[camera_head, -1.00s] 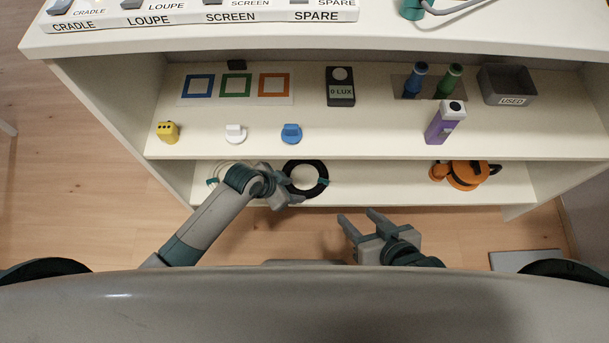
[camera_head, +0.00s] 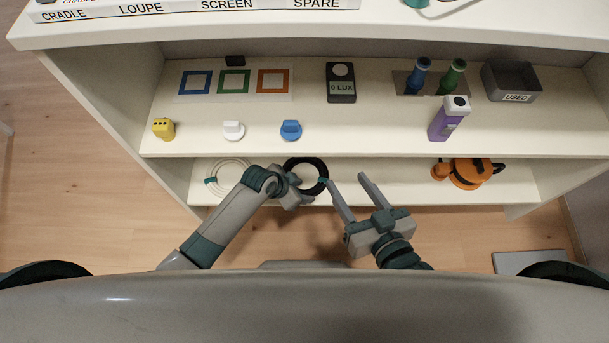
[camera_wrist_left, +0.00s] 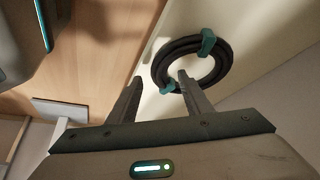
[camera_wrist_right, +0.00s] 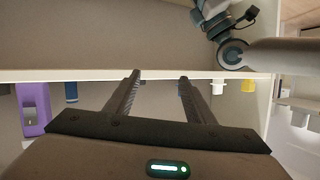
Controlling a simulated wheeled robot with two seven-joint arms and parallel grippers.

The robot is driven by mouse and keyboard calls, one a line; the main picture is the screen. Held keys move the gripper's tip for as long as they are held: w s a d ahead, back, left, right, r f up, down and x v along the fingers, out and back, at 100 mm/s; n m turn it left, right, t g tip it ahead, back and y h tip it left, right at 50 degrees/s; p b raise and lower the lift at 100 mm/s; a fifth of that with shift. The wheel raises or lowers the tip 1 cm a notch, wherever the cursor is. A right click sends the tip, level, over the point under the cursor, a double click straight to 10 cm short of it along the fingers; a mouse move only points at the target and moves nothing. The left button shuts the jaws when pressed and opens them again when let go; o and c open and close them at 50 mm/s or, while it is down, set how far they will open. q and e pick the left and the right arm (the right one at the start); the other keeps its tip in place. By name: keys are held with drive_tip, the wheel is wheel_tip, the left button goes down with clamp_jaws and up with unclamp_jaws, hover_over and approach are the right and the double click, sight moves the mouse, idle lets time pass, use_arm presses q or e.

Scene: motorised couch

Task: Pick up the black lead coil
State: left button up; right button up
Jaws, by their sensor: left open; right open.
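The black lead coil (camera_head: 318,168) lies on the lower shelf in the head view, its near left part behind my left gripper. In the left wrist view the black coil (camera_wrist_left: 222,68) shows as a ring with teal ties. My left gripper (camera_head: 305,190) is open at the coil's near left edge. In the left wrist view one finger of my left gripper (camera_wrist_left: 160,82) overlaps the ring's near part and the other is outside it; I cannot tell whether they touch. My right gripper (camera_head: 354,196) is open and empty, right of the coil, in front of the lower shelf.
A white coil (camera_head: 212,180) lies left of the black one. An orange device (camera_head: 466,173) stands at the right of the lower shelf. The upper shelf (camera_head: 370,135) above holds knobs, a meter and bottles. The lower shelf between black coil and orange device is clear.

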sight(314, 190)
idle(0.3)
use_arm(q)
drive_tip(key=shift+w+d+f+b, duration=0.3)
drive_tip(key=shift+d+f+b, duration=0.05)
drive_tip(key=shift+d+f, duration=0.15)
drive_tip(key=x, duration=0.1)
drive_tip(key=b+x, duration=0.1)
drive_tip(key=x, duration=0.1)
drive_tip(key=shift+w+d, duration=0.2)
drive_tip(key=shift+d, duration=0.2)
drive_tip(key=shift+d+f, duration=0.1)
use_arm(e)
wheel_tip(314, 190, up, 7)
drive_tip(key=a+t+y, duration=0.1)
drive_tip(key=t, duration=0.3)
drive_tip(key=shift+w+a, duration=0.3)
drive_tip(key=shift+a, duration=0.05)
use_arm(q)
drive_tip(key=shift+c, duration=0.7)
use_arm(e)
drive_tip(key=shift+r, duration=0.1)
use_arm(q)
clamp_jaws()
